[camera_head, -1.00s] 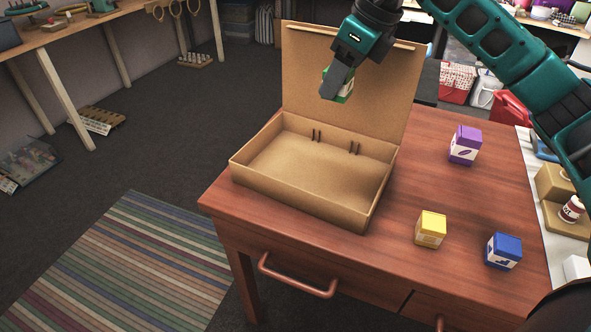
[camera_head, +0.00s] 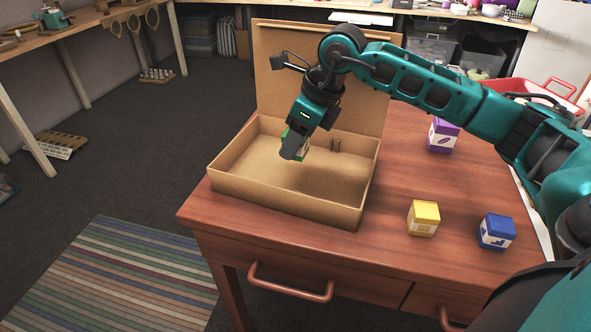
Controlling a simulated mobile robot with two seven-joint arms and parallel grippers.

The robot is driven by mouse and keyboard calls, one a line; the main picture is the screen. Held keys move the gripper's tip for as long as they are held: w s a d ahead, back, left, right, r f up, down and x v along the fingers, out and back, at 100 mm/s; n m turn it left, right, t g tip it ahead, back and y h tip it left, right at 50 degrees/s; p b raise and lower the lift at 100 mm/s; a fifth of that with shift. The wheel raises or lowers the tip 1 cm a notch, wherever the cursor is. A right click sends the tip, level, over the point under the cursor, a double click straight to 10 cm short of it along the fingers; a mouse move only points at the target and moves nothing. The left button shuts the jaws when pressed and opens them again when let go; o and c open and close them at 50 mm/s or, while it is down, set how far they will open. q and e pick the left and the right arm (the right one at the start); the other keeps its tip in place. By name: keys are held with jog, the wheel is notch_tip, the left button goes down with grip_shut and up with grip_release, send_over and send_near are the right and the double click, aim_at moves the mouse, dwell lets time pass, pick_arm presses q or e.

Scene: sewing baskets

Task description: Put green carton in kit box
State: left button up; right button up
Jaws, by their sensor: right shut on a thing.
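The open cardboard kit box (camera_head: 290,203) sits on the wooden table with its lid standing up at the back. Its floor looks empty apart from what my right gripper covers. My right gripper (camera_head: 295,150) comes in from the right and points down over the box's inside. It is shut on the green carton (camera_head: 303,148), which is mostly hidden by the fingers. The carton seems to hang inside or just above the box; I cannot tell whether it touches the floor. My left gripper is not in view.
A purple carton (camera_head: 443,137), a yellow carton (camera_head: 423,218) and a blue carton (camera_head: 496,232) stand on the table (camera_head: 395,262) right of the box. The upright lid (camera_head: 268,80) is close behind my right gripper. The table's front has drawer handles.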

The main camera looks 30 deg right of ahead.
aim_at(289, 178)
notch_tip(289, 178, down, 6)
jog(key=shift+f+b, duration=0.1)
jog(key=shift+b, duration=0.5)
jog(key=shift+f, duration=0.15)
jog(key=shift+f, duration=0.15)
jog(key=o, duration=1.1)
jog(key=shift+c, duration=0.2)
